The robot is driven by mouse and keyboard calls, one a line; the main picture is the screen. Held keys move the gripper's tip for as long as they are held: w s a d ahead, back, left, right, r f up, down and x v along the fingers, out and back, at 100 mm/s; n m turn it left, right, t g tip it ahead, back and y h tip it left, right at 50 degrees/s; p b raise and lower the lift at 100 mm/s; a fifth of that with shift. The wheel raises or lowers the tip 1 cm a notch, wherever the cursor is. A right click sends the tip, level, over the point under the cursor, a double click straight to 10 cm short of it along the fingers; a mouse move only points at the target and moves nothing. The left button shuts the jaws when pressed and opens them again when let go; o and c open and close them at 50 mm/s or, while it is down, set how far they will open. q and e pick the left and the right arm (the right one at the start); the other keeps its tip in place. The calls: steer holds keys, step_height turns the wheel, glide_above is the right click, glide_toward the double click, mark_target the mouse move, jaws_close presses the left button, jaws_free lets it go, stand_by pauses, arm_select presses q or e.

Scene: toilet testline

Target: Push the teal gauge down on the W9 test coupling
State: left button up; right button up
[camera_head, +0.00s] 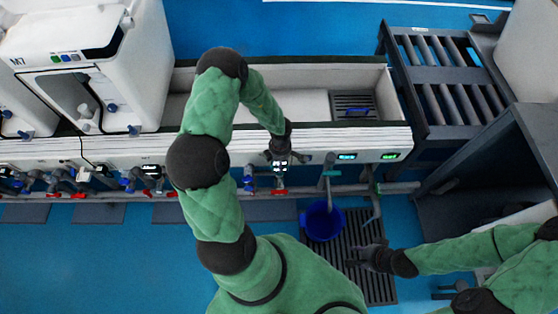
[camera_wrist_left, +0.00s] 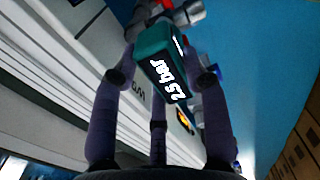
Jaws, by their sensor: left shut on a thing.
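The teal gauge (camera_wrist_left: 165,62) shows large in the left wrist view, with a lit "2.5 bar" style readout on its dark face. My left gripper (camera_head: 281,160) is shut on it, with fingers on both sides and one behind. In the head view the gripper reaches down at the front edge of the white bench, and the gauge's lit readout shows at the fingertips. A metal coupling with a red part (camera_wrist_left: 182,14) is just beyond the gauge. A label that looks like W9 (camera_wrist_left: 138,88) is on the bench front. My right gripper (camera_head: 362,258) looks open and empty, low at the right.
A pipe with red and blue valves (camera_head: 247,185) runs along the bench front. A blue bucket (camera_head: 322,220) stands on a dark floor grate (camera_head: 370,285). A white M7 machine (camera_head: 85,60) is at the left. A dark roller rack (camera_head: 445,85) stands at the right.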

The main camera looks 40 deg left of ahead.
arm_select(q)
steer(key=shift+f, duration=0.2)
steer(key=o, duration=1.3)
steer(key=shift+r, duration=0.2)
step_height(320, 180, up, 12)
steer(key=shift+f, duration=0.1)
steer(key=shift+a, duration=0.1)
